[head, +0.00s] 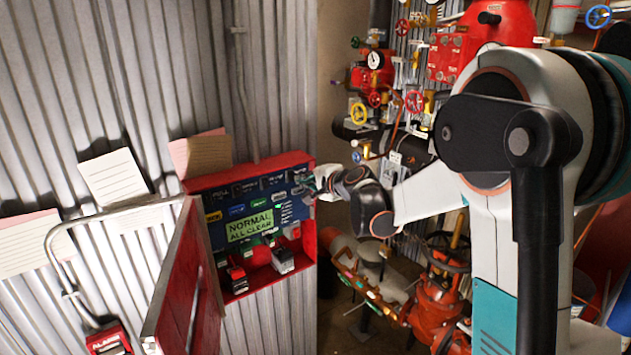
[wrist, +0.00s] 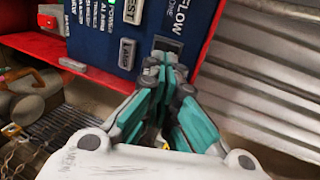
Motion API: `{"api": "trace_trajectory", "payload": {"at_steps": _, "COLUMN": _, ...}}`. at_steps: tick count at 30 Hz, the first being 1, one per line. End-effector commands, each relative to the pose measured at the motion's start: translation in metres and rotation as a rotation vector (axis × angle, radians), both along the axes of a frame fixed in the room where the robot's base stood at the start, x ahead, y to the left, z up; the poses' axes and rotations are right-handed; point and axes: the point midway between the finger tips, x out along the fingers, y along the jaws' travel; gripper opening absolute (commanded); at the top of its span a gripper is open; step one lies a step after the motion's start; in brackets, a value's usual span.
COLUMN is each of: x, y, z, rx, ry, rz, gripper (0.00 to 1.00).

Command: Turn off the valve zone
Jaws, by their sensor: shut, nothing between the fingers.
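A red wall box (head: 308,240) with a dark blue control panel hangs on the corrugated wall, its door (head: 180,285) open. A row of dark labelled units (head: 248,187) runs along the panel's top. My gripper (head: 312,184) is at the panel's upper right. In the wrist view my gripper (wrist: 166,66) is shut and empty, its tips at a dark rocker switch (wrist: 167,44) under a label partly reading "LOW" and "ONE". Contact is unclear, and the tips hide the switch's near end. No label reading "valve zone" is legible.
A lit green display (head: 249,225) reads "NORMAL ALL CLEAR". A grey "TEST" button (wrist: 133,10) and another grey button (wrist: 127,53) sit beside the switch. Pipes with handwheels (head: 414,101) crowd the right. A red alarm unit (head: 108,340) is at lower left.

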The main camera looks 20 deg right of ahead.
Motion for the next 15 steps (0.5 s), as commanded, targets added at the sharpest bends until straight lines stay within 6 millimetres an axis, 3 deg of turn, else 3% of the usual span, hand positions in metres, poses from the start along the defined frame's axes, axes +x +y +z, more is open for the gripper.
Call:
{"api": "trace_trajectory", "payload": {"at_steps": 6, "x": 0.025, "y": 0.009, "z": -0.008, "rx": -0.001, "ry": 0.001, "rz": 0.002, "gripper": 0.0}}
{"api": "trace_trajectory", "payload": {"at_steps": 15, "x": 0.033, "y": 0.011, "z": -0.011, "rx": 0.0, "ry": 0.0, "rz": 0.0, "gripper": 0.0}}
